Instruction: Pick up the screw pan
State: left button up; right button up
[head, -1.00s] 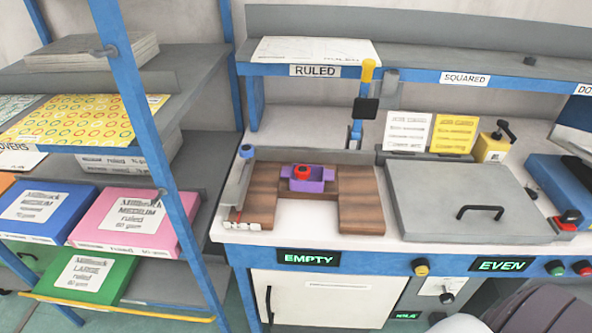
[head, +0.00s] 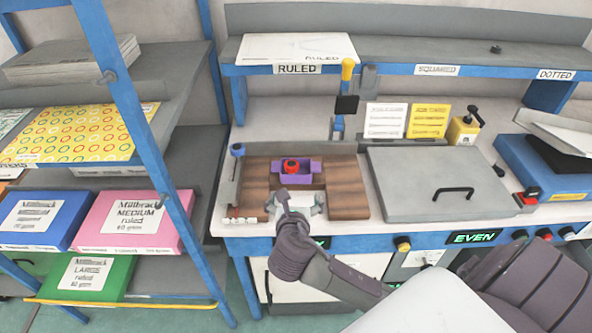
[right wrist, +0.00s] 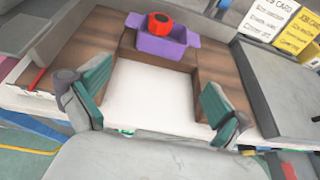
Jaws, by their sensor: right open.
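The screw pan appears to be the purple pan (head: 303,180) with side tabs, on the wooden saddle block at the bench's left part. A red round piece (head: 291,166) sits at its top. My right gripper (head: 297,204) is at the front of the block, in its pale notch, just short of the pan. In the right wrist view the gripper (right wrist: 158,100) is open and empty, its green-padded fingers wide apart. The purple pan (right wrist: 158,47) and the red piece (right wrist: 161,22) lie ahead of the fingers, untouched. My left gripper is not in view.
The wooden block (head: 348,192) flanks the notch on both sides. A grey lever arm (head: 230,180) stands at its left, and a yellow-topped post (head: 347,85) behind. A grey lidded plate (head: 440,185) lies right. A blue-framed shelf (head: 140,110) stands left.

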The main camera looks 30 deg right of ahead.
aim_at(296, 178)
jog(key=p+x, duration=0.1)
jog(key=x, duration=1.2)
jog(key=shift+w+d, duration=0.1)
jog(key=shift+d, duration=0.15)
jog(key=c, duration=0.8)
jog(key=shift+r, duration=0.15)
